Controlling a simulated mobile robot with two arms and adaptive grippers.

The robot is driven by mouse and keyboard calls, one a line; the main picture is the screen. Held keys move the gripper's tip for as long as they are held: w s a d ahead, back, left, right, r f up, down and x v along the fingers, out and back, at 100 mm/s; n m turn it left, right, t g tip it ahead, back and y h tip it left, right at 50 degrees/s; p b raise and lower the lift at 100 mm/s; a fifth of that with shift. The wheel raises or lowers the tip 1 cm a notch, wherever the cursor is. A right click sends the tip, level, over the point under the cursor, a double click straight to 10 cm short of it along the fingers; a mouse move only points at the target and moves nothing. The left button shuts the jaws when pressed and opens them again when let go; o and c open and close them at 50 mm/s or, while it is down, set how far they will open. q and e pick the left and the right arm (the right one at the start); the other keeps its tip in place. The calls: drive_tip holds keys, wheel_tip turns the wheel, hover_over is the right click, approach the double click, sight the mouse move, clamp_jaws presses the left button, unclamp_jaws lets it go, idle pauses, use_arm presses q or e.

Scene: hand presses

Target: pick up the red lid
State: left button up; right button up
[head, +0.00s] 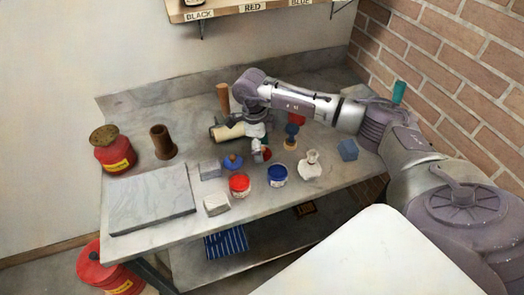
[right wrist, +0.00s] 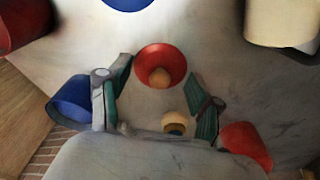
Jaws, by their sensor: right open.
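The red lid (right wrist: 161,60) with its round wooden knob (right wrist: 160,77) shows whole in the right wrist view. In the head view the red lid (head: 266,155) is partly hidden by my right gripper (head: 259,152), which is over the bench beside it. In the right wrist view my right gripper (right wrist: 160,68) is open, with one finger on each side of the lid. Nothing is held. I cannot tell the exact height of the fingertips above the lid. My left gripper is not in view.
A blue lid (head: 232,161), a red can (head: 239,184) and a blue can (head: 277,175) stand close by. A blue-topped wooden piece (head: 291,140) and a cream roll (head: 225,132) are also near. A stone slab (head: 150,200) lies at the left of the bench (head: 310,205).

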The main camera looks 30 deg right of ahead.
drive_tip(key=c, duration=1)
drive_tip(key=shift+c, duration=1)
drive_tip(key=shift+s, duration=0.1)
